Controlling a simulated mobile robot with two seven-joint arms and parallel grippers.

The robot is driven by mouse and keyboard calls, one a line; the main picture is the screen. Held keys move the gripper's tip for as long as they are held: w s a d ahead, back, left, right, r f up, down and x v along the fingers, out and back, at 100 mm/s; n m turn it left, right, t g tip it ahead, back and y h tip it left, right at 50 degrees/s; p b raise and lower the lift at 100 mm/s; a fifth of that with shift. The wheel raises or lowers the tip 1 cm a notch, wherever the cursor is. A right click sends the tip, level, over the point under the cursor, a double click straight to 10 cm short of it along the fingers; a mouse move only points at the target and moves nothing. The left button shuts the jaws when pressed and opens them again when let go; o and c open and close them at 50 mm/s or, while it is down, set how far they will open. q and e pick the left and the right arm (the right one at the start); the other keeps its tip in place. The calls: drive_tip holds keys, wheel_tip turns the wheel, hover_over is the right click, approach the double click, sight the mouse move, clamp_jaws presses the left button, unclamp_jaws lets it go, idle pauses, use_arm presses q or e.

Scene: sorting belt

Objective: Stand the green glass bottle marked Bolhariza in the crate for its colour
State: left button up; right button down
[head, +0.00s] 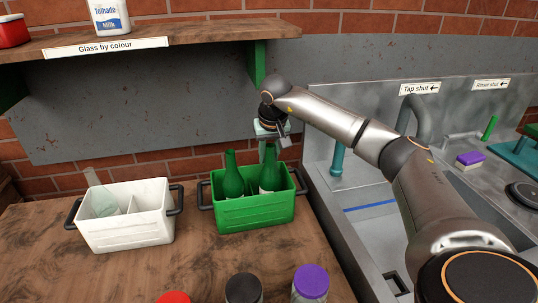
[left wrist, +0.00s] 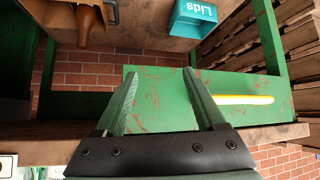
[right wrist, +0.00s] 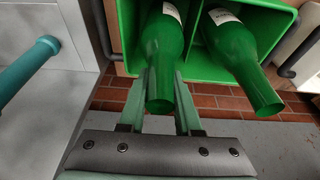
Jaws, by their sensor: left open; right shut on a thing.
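My right gripper (head: 269,142) is shut on the neck of a green glass bottle (head: 269,173), which stands upright in the right part of the green crate (head: 254,213). In the right wrist view that bottle (right wrist: 163,50) lies between the fingers of the gripper (right wrist: 161,85). A second green bottle (head: 232,180) stands beside it in the same crate and shows in the right wrist view (right wrist: 232,48). Both have pale labels, too small to read. My left gripper (left wrist: 162,75) is open and empty, seen only in its own wrist view.
A white crate (head: 130,232) with a pale clear item stands left of the green one. Black, red and purple lids show at the front edge. A sink (head: 375,215) lies to the right. A shelf (head: 170,30) hangs above. A teal Lids box (left wrist: 193,18) is near the left gripper.

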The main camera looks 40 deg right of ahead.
sight(272, 175)
drive_tip(key=c, duration=0.6)
unclamp_jaws()
drive_tip(key=shift+f, duration=0.1)
drive_tip(key=v, duration=1.2)
drive_tip(key=shift+s, duration=0.1)
